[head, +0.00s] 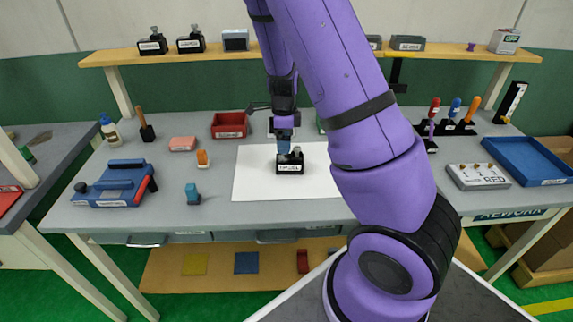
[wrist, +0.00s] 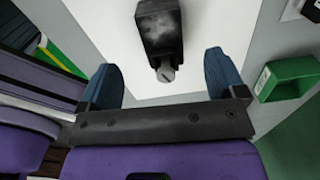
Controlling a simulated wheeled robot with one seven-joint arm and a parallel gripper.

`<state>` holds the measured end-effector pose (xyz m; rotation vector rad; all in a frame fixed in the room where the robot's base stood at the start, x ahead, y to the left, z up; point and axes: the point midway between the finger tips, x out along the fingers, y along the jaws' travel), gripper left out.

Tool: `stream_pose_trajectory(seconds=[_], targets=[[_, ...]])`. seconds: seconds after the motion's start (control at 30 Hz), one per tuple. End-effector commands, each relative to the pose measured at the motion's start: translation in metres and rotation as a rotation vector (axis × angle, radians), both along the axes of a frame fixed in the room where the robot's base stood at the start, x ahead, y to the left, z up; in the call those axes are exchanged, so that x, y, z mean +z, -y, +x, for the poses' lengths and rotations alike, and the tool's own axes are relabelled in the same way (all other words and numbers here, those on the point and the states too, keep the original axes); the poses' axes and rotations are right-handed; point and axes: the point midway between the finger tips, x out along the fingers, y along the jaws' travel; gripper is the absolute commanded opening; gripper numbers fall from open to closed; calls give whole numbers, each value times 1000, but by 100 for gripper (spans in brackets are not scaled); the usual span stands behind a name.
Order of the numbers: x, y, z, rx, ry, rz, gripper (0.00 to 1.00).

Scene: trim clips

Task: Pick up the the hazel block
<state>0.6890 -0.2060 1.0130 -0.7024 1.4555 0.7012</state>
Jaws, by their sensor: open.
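A black block (head: 290,168) with a white label and small metal knobs on top stands on the white sheet (head: 258,184) in the head view. The label is too small to read for certain, so I cannot confirm that this is the hazel block. My gripper (head: 284,147) is just above it, pointing down, its blue fingers partly covering the block's top. In the wrist view the dark block (wrist: 158,28) lies ahead, with a grey metal knob pointing toward my gripper (wrist: 163,75). The fingers are apart, with nothing held between them.
Similar black labelled blocks (head: 152,45) stand on the back shelf (head: 160,56). A red bin (head: 229,125) is behind the sheet to the left. A blue tray (head: 527,160) and numbered box (head: 478,176) are at right. The sheet around the block is clear.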

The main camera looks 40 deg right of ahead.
Motion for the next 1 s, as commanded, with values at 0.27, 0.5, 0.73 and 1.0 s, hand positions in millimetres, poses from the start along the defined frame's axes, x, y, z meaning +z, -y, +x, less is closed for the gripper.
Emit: stream_pose_trajectory(seconds=[0.27,0.5,0.73,1.0], targets=[[-29,0,0,0,-1,1,89],[-54,-2,1,0,-3,1,89],[-79,-2,2,2,0,1,89],[-81,-3,3,2,1,1,89]])
